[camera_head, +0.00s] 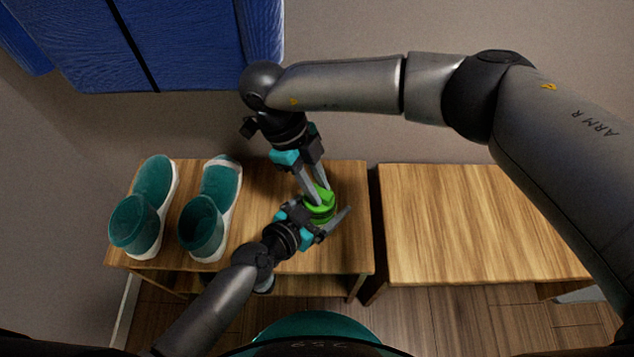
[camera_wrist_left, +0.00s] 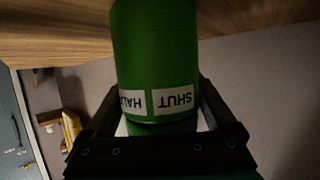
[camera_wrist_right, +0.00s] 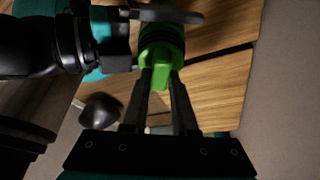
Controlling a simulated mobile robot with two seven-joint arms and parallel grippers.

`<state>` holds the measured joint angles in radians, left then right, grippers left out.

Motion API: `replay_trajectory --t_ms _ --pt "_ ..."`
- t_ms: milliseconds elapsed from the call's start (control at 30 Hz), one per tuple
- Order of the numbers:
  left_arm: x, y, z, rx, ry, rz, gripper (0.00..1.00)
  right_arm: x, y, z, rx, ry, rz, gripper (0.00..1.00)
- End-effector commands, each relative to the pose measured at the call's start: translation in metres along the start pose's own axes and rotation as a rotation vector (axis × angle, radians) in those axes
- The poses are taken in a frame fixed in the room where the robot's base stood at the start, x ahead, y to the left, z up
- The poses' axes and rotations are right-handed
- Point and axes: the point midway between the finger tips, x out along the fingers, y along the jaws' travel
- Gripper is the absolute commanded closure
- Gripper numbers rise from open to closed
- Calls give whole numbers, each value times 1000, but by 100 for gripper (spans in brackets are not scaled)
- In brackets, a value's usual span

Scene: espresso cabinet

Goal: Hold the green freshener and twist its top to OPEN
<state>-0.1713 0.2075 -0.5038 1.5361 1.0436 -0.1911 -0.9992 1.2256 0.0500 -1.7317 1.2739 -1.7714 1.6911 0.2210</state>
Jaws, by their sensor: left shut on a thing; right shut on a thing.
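The green freshener (camera_head: 321,208) stands on the left wooden bench, near its right end. My left gripper (camera_head: 322,215) comes in from the lower left and is shut around its body. My right gripper (camera_head: 318,190) reaches down from above and is shut on its top. In the left wrist view the green body (camera_wrist_left: 155,50) carries white labels reading SHUT and HAL, the rest cut off, upside down in the picture. In the right wrist view the fingers close on a raised green grip on the freshener (camera_wrist_right: 162,48). An OPEN label is not visible.
Two teal and white shoes (camera_head: 153,180) (camera_head: 222,180) stand on the left part of the bench (camera_head: 260,190). A second wooden bench (camera_head: 450,220) stands to the right across a narrow gap, its visible top bare. Blue fabric (camera_head: 190,45) hangs on the wall behind.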

Motion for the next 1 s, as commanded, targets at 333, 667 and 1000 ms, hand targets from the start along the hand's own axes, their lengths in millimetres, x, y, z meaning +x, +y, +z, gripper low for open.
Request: replay_trajectory --t_ms 333,667,1000 --pt "0 0 1 1 -3 0 99 0 0 0 0 2 -1 57" --pt "0 0 1 1 -3 0 99 0 0 0 1 1 0 43" --pt "0 0 1 2 -3 0 99 -38 -1 -15 1 -3 -3 43"
